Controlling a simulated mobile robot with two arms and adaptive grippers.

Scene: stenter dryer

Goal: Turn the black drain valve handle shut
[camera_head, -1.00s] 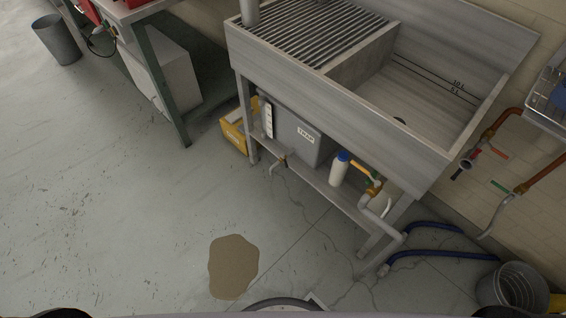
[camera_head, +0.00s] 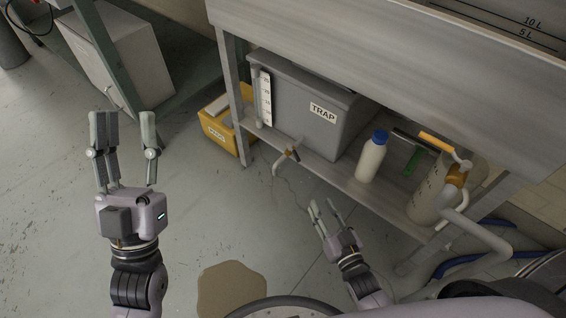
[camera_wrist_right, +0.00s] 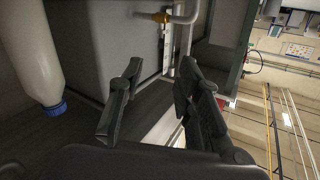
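A small brass drain valve (camera_head: 291,153) with a bent grey spout sits low at the front of the grey box labelled TRAP (camera_head: 300,103). A small dark part on the valve looks like its handle; its angle is too small to tell. In the right wrist view the brass valve (camera_wrist_right: 160,17) shows at the top, beyond the fingertips. My right gripper (camera_head: 322,205) is open and empty, below and right of the valve and apart from it. Its open fingers (camera_wrist_right: 160,68) also show in the wrist view. My left gripper (camera_head: 125,118) is open and empty, over the floor at left.
The box stands on the lower shelf under a steel sink (camera_head: 400,60). A white bottle with a blue cap (camera_head: 371,157) and a clear jug (camera_head: 430,193) stand to its right. A yellow box (camera_head: 222,133) is at left. A brown puddle (camera_head: 230,288) lies on the floor.

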